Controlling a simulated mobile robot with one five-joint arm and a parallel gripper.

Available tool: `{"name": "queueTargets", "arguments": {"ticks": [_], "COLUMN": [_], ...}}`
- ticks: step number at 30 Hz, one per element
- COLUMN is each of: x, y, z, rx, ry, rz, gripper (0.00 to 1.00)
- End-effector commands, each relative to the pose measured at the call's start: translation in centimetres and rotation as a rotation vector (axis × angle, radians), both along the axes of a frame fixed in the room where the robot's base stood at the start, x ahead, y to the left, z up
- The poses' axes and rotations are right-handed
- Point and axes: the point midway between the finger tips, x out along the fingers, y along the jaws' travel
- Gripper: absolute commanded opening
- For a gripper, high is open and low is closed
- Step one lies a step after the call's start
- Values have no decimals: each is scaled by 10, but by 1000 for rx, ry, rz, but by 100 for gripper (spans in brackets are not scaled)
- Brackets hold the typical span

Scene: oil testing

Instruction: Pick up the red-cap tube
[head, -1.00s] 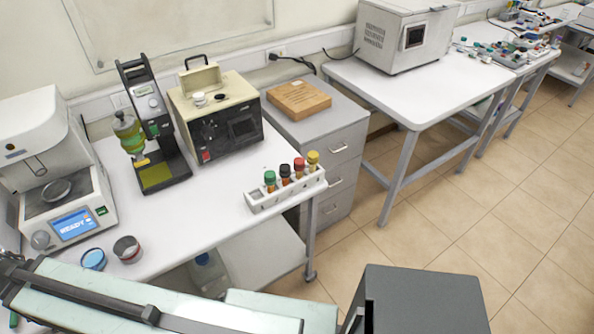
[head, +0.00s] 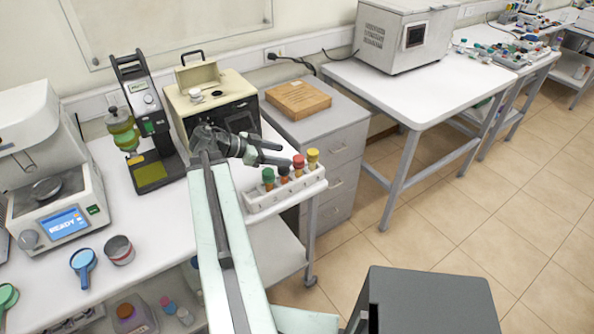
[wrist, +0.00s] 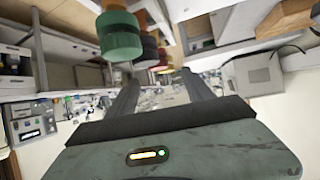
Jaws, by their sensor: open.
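The red-cap tube (head: 298,161) stands upright in a white rack (head: 262,204) at the right front edge of the near table. A green-cap tube (head: 268,177) and a yellow-cap tube (head: 313,157) stand on either side in the same row. A black-cap tube (head: 284,171) is partly covered by my gripper. My gripper (head: 286,154) is open and empty, its fingers pointing right, with the tips just left of the red cap. In the wrist view my gripper's fingers (wrist: 160,75) are apart, and the green-cap tube (wrist: 118,37) is large at upper left.
An oil tester (head: 222,110) and a green-flask instrument (head: 150,125) stand behind my arm. A balance (head: 65,222) stands at the left. A wooden block (head: 298,100) lies on the drawer cabinet (head: 335,130). The white table (head: 430,95) at right has clear room in front.

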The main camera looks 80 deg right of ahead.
Motion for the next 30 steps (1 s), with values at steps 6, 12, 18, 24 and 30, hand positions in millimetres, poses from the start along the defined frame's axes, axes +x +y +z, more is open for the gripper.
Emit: {"name": "queueTargets", "arguments": {"ticks": [6, 12, 18, 24, 30], "x": [-11, -20, -39, -57, -56], "y": [-7, -12, -21, -33, -32], "z": [-11, -14, -33, -42, -40], "rx": [1, 2, 1, 2, 2], "ry": [-1, 0, -1, -1, -1], "rz": [-2, 2, 0, 3, 4], "gripper": [60, 60, 60, 60, 49]}}
